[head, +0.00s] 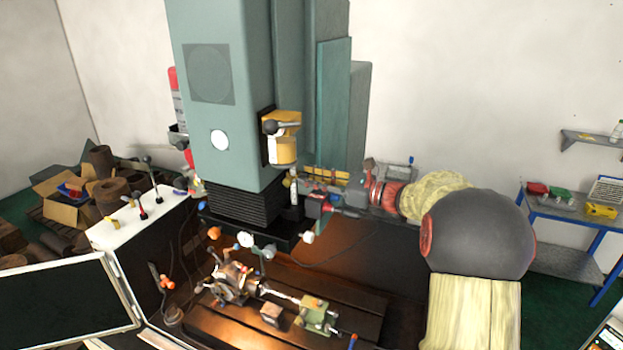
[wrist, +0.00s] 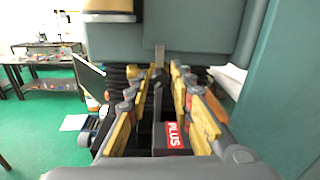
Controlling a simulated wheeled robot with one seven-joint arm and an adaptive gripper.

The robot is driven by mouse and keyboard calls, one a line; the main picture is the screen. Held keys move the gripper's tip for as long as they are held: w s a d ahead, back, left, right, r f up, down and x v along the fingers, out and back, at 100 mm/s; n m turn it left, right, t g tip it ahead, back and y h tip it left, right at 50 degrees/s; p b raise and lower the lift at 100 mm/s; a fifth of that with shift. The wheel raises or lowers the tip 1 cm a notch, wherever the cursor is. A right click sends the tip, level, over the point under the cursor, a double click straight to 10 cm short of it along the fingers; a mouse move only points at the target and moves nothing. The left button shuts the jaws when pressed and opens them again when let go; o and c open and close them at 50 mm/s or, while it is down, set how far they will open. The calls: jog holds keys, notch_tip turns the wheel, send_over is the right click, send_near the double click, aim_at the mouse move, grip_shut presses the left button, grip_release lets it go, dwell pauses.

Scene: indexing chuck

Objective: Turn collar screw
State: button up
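A grey vertical rod (head: 294,192) hangs beside the machine head's front right edge in the head view. In the wrist view a thin grey bar (wrist: 159,58) stands upright just beyond the fingertips. I cannot make out a collar screw with certainty. My gripper (head: 305,180) reaches in from the right, its tips close to the rod. In the wrist view my gripper (wrist: 166,78) shows two yellow-padded fingers with a dark gap between them. It looks open, with nothing clearly held. Whether it touches the bar cannot be told.
The green machine column (head: 212,110) stands close on the left. A yellow box (head: 284,150) with a black knob is above my gripper. Below lies the machine table (head: 215,325) with the indexing chuck (head: 232,283) and a small green fixture (head: 316,314).

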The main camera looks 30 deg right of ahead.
grip_shut()
jog(key=shift+f+n+b, duration=0.1)
jog(key=shift+n+b, duration=0.2)
jog(key=shift+b, duration=0.25)
